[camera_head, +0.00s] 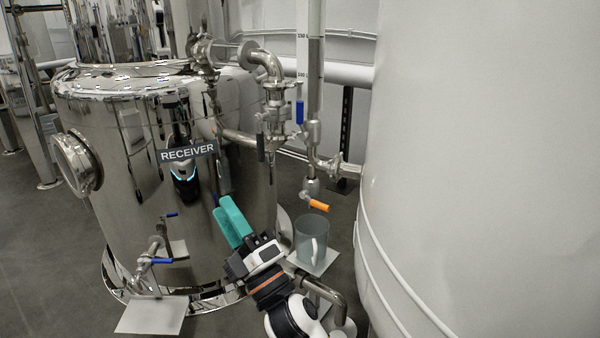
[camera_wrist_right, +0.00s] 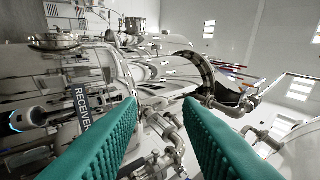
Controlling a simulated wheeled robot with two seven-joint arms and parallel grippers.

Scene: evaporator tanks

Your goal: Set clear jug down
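The clear jug (camera_head: 311,240) is a greenish see-through vessel with a pale handle. It stands upright on a white square plate (camera_head: 325,262), below the valve with the orange handle (camera_head: 318,206). My right gripper (camera_head: 228,212) has teal fingers and is to the left of the jug, apart from it, in front of the shiny tank. In the right wrist view the fingers (camera_wrist_right: 162,108) are spread with nothing held between them. The jug is not seen in the wrist view. My left gripper is not in view.
The steel receiver tank (camera_head: 130,200) fills the left, with a blue-handled valve (camera_head: 155,261) above another white plate (camera_head: 152,315). A large white tank (camera_head: 480,170) closes off the right side. Pipes and a vertical sight tube (camera_head: 309,80) stand behind the jug.

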